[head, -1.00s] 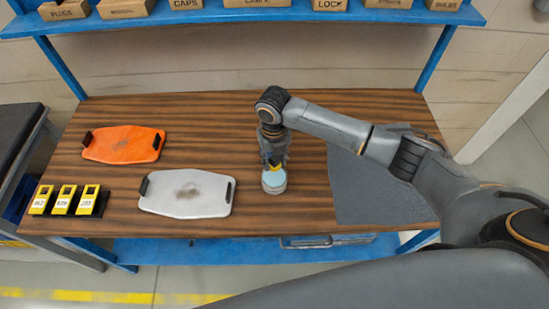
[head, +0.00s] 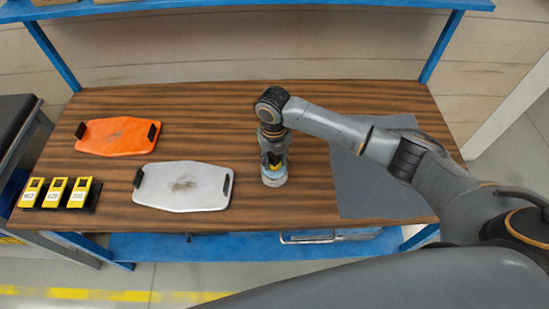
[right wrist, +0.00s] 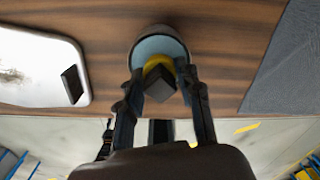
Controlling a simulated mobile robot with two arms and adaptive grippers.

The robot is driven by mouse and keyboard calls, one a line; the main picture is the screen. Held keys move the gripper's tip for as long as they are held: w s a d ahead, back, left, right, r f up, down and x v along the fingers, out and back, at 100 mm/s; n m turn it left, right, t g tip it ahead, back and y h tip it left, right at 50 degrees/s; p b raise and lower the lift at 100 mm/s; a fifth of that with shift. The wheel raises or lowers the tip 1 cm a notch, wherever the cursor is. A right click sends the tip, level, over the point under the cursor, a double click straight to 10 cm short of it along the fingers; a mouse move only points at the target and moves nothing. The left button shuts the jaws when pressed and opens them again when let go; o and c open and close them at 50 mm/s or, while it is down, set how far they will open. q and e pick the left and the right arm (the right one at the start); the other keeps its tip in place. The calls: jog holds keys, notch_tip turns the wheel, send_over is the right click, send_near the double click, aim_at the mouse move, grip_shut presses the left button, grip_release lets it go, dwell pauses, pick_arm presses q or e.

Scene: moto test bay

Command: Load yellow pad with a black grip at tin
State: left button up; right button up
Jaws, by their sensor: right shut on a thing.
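The tin (head: 274,181) is a small round container with a light blue inside, standing on the table right of the white board. It also shows in the right wrist view (right wrist: 148,44). My right gripper (head: 271,161) points down over it and is shut on the yellow pad (right wrist: 156,63) by its black grip (right wrist: 160,84). The pad is at the mouth of the tin, over the light blue inside; I cannot tell whether it touches that surface. The gripper mostly hides the pad in the head view. My left gripper is not in view.
A white board (head: 185,187) with black handles lies left of the tin, and an orange board (head: 117,137) lies behind it. Several yellow labelled blocks (head: 54,192) stand at the left front edge. A grey mat (head: 365,190) covers the right side. The wooden table behind is clear.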

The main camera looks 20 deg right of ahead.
aim_at(274, 157)
jog(key=shift+f+b, duration=0.3)
jog(key=shift+f, duration=0.25)
dwell(0.5)
jog(key=shift+s, duration=0.1)
dwell(1.3)
notch_tip(274, 157, up, 7)
jog(key=p, duration=0.7)
dwell(0.5)
dwell(0.4)
